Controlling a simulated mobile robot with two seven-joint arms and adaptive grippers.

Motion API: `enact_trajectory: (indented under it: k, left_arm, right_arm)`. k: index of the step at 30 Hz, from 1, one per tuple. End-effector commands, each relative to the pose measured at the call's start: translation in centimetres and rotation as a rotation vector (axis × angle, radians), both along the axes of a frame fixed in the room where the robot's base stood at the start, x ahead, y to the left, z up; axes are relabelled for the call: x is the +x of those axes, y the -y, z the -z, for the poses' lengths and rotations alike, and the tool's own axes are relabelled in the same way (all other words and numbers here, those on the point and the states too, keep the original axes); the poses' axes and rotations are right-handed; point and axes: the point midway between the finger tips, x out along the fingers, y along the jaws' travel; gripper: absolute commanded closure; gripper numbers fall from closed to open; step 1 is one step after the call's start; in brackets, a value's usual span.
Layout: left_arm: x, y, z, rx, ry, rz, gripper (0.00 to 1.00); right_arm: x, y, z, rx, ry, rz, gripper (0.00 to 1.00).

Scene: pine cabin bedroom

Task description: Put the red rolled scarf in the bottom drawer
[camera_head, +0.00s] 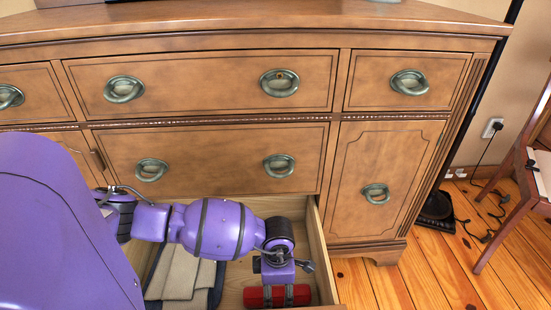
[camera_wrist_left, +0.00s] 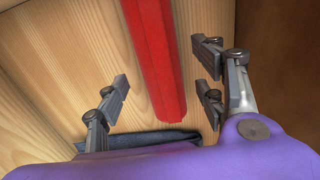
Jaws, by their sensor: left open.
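The red rolled scarf (camera_head: 278,297) is inside the open bottom drawer (camera_head: 318,250), near its right side. In the left wrist view the scarf (camera_wrist_left: 150,50) runs lengthwise over the pale wooden drawer floor (camera_wrist_left: 60,60). My left gripper (camera_head: 278,288) reaches down into the drawer over the scarf. Its fingers (camera_wrist_left: 165,98) are spread on either side of the scarf, with clear space between them and it. The gripper partly covers the scarf in the head view. My right gripper is not in view.
Folded beige and dark cloth (camera_head: 180,275) lies in the drawer left of the scarf; a dark edge (camera_wrist_left: 160,138) shows in the wrist view. The dresser's other drawers (camera_head: 200,82) and right door (camera_head: 375,185) are shut. A chair (camera_head: 520,170) stands at the far right.

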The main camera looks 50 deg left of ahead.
Motion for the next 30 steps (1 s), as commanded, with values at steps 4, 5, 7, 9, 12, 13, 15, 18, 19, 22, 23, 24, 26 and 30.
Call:
enact_trajectory:
  k: [4, 5, 7, 9, 12, 13, 15, 18, 19, 22, 23, 24, 26, 30]
  left_arm:
    - [0.1, 0.0, -3.7, 0.001, 0.003, 0.001, 0.37]
    - [0.1, 0.0, -4.2, 0.001, 0.003, 0.001, 0.37]
    - [0.0, 0.0, -5.3, -0.001, 0.002, 0.000, 0.37]
    - [0.0, 0.0, -6.0, 0.000, 0.001, 0.000, 0.37]
    - [0.0, 0.0, -6.7, 0.000, 0.001, 0.000, 0.37]
    - [0.0, 0.0, -6.8, 0.000, 0.001, 0.000, 0.37]
    - [0.0, 0.0, -6.9, 0.000, 0.000, 0.000, 0.37]
    - [0.0, 0.0, -6.9, -0.001, -0.001, 0.000, 0.37]
    - [0.0, 0.0, -6.8, -0.001, -0.001, 0.000, 0.37]
    - [0.0, 0.0, -6.8, -0.001, -0.001, 0.000, 0.37]
    - [0.0, 0.0, -6.8, -0.001, -0.001, 0.000, 0.37]
    - [0.0, 0.0, -6.8, -0.001, -0.001, 0.000, 0.37]
    - [0.0, 0.0, -6.8, -0.001, -0.001, 0.000, 0.37]
    - [0.0, 0.0, -7.1, -0.001, 0.001, 0.000, 0.37]
  right_arm:
    - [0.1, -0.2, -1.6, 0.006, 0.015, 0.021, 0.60]
    - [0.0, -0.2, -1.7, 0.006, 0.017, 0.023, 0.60]
    - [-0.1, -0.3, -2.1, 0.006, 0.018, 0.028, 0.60]
    - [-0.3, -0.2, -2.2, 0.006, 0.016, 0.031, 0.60]
    - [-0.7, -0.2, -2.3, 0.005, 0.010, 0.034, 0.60]
    - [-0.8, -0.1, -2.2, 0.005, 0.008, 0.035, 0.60]
    - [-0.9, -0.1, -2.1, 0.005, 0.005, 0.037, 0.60]
    - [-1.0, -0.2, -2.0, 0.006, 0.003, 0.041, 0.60]
    - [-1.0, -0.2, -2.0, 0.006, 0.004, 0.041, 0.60]
    - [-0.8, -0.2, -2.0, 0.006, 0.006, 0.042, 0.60]
    - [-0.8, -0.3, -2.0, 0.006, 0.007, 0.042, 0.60]
    - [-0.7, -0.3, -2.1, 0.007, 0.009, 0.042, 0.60]
    - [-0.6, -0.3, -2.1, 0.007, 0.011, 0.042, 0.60]
    - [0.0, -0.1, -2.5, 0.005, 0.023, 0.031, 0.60]
